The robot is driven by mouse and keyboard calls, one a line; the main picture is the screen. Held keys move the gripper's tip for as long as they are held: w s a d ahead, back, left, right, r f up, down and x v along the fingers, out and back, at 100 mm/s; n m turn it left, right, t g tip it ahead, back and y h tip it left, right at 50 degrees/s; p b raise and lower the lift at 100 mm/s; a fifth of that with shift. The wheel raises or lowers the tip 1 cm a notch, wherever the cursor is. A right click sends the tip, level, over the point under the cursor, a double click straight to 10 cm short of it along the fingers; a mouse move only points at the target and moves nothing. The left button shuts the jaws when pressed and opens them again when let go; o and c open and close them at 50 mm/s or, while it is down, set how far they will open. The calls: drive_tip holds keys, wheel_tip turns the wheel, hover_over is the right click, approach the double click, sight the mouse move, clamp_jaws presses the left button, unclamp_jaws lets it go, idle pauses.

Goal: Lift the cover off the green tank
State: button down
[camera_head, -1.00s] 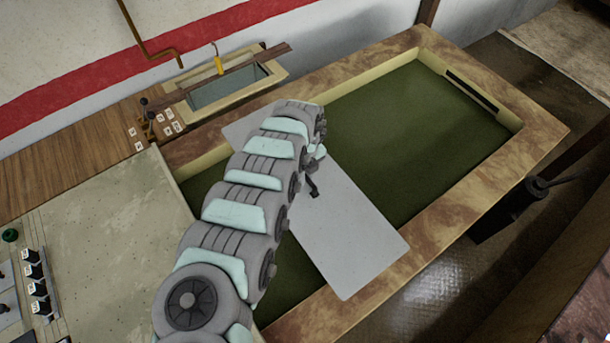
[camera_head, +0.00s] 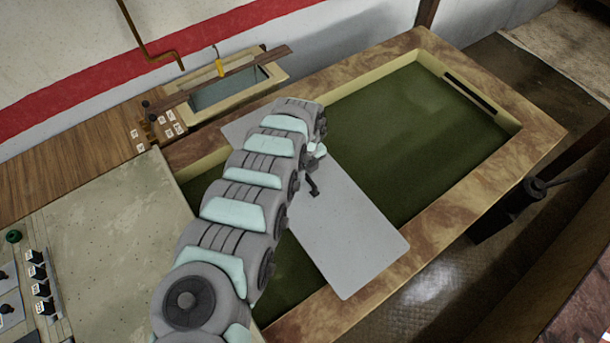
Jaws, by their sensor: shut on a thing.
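The green tank (camera_head: 425,125) is a large basin with a brown mottled rim and dark green inside. The cover (camera_head: 350,235) is a flat grey-white panel lying across the tank from its back rim to its front rim. Its far part is partly hidden by my arm. My gripper (camera_head: 313,190) is small and dark at the end of my arm, over the middle of the cover. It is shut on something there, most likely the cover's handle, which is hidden. I cannot tell whether the cover rests on the rim or is slightly above it.
A smaller basin (camera_head: 225,92) with a wooden bar (camera_head: 240,72) and a yellow tag (camera_head: 219,68) stands behind, against the wall. A speckled counter (camera_head: 100,225) with controls is at left. A dark post with a lever (camera_head: 535,188) stands at right. The tank's right half is uncovered.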

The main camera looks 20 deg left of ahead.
drive_tip(key=shift+r+p, duration=1.4)
drive_tip(key=shift+r, duration=0.75)
